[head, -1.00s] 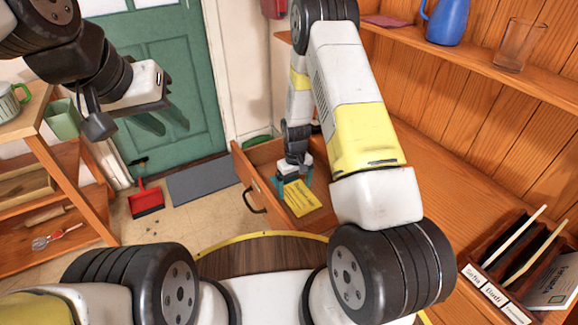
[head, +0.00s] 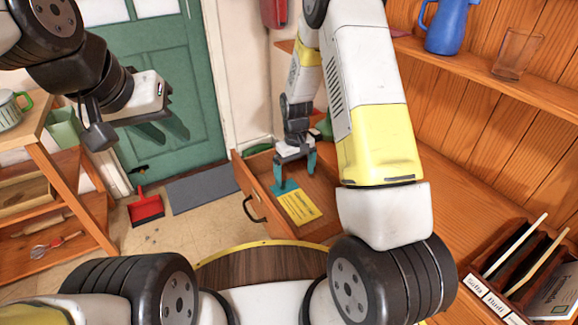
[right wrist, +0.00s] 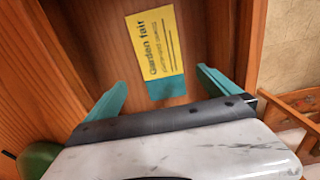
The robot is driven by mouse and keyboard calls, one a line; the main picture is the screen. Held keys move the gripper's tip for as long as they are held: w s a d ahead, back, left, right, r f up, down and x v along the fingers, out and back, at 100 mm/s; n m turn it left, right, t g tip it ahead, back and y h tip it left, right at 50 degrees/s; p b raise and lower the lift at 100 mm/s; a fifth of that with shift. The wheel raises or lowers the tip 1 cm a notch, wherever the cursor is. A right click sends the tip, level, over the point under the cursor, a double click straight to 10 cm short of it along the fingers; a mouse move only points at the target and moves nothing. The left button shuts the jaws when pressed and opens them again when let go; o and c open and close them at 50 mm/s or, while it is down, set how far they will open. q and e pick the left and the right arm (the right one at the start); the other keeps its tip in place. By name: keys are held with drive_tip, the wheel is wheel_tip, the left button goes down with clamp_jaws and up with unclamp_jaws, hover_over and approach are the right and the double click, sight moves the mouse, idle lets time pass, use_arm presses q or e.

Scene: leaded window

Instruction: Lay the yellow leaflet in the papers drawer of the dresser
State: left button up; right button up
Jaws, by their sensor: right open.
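The yellow leaflet (head: 300,206), with a teal band at one end, lies flat on the floor of the open dresser drawer (head: 244,180). In the right wrist view the leaflet (right wrist: 150,42) reads "Garden fair" and lies beyond the fingertips. My right gripper (head: 296,172) is open over the drawer, its fingers apart and holding nothing; the leaflet lies clear between and past them in the wrist view. My left gripper (head: 165,130) is open and empty, in the air at the left, far from the drawer.
The dresser top (head: 470,190) carries a rack with labelled slots (head: 500,285) at the right. A blue jug (head: 446,27) and a glass (head: 517,52) stand on its shelf. A red dustpan (head: 146,206) and grey mat (head: 203,188) lie on the floor.

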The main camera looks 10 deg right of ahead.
drive_tip(key=s+d+r+m+t+y, duration=0.1)
drive_tip(key=s+r, duration=0.3)
drive_tip(key=r, duration=0.8)
drive_tip(key=s+d+r+m+t, duration=0.15)
drive_tip(key=s+r, duration=0.25)
drive_tip(key=r, duration=0.7)
drive_tip(key=s+r+t, duration=0.2)
drive_tip(key=s+r, duration=0.3)
drive_tip(key=s, duration=0.3)
drive_tip(key=s+r+m+t+y, duration=0.1)
drive_tip(key=s+r, duration=0.4)
drive_tip(key=s, duration=0.3)
drive_tip(key=shift+r+t, duration=0.35)
drive_tip(key=shift+d, duration=0.1)
